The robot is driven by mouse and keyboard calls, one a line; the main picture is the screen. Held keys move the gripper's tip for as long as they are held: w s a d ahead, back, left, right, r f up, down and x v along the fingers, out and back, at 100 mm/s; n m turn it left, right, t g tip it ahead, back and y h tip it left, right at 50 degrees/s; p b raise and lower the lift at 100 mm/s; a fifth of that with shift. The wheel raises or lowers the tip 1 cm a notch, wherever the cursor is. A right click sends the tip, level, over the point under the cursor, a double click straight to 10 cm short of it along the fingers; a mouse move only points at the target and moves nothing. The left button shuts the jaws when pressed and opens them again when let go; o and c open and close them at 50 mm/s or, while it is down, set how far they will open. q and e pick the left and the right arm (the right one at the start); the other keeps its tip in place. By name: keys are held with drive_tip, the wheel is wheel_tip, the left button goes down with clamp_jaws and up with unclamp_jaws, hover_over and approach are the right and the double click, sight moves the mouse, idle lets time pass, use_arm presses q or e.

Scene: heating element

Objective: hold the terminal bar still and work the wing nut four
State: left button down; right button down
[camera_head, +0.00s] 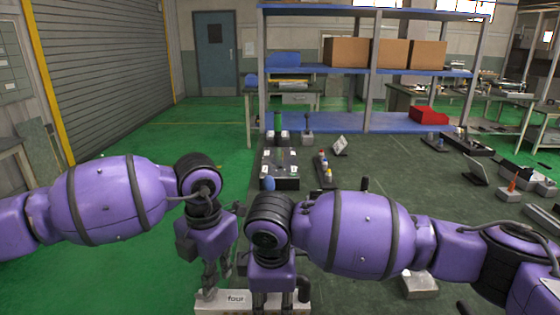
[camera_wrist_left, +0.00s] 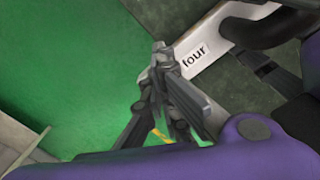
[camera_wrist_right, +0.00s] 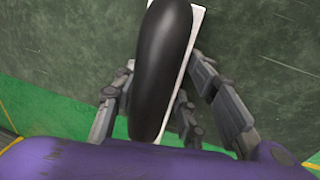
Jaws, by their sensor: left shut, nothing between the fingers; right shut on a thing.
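A white block labelled "four" (camera_head: 265,301) lies at the bottom of the head view, and its label also shows in the left wrist view (camera_wrist_left: 195,57). My left gripper (camera_head: 217,278) points down at the block's left end; in the left wrist view (camera_wrist_left: 162,62) its fingers are together, beside the label, with nothing seen between them. I cannot make out the wing nut apart from the fingers. My right gripper (camera_wrist_right: 158,85) is closed around a black rounded bar (camera_wrist_right: 163,60) over the block, apparently the terminal bar. My right arm hides most of this in the head view.
The dark bench top (camera_head: 345,210) carries a black tray (camera_head: 281,184) with small parts, several small bottles (camera_head: 326,172) and a white block (camera_head: 420,284) at right. Blue shelving (camera_head: 350,122) stands behind. Green floor is open at left.

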idle(0.4)
use_arm(q)
drive_tip(key=shift+w+d, duration=0.25)
drive_tip(key=shift+w+d+r, duration=0.1)
drive_tip(key=shift+r, duration=0.35)
drive_tip(key=r, duration=0.5)
drive_tip(key=shift+s, duration=0.2)
drive_tip(key=w+a+f+n, duration=0.1)
drive_tip(key=a+f+n, duration=0.2)
drive_tip(key=f+n, duration=0.3)
drive_tip(key=shift+w+a, duration=0.2)
drive_tip(key=shift+a, duration=0.15)
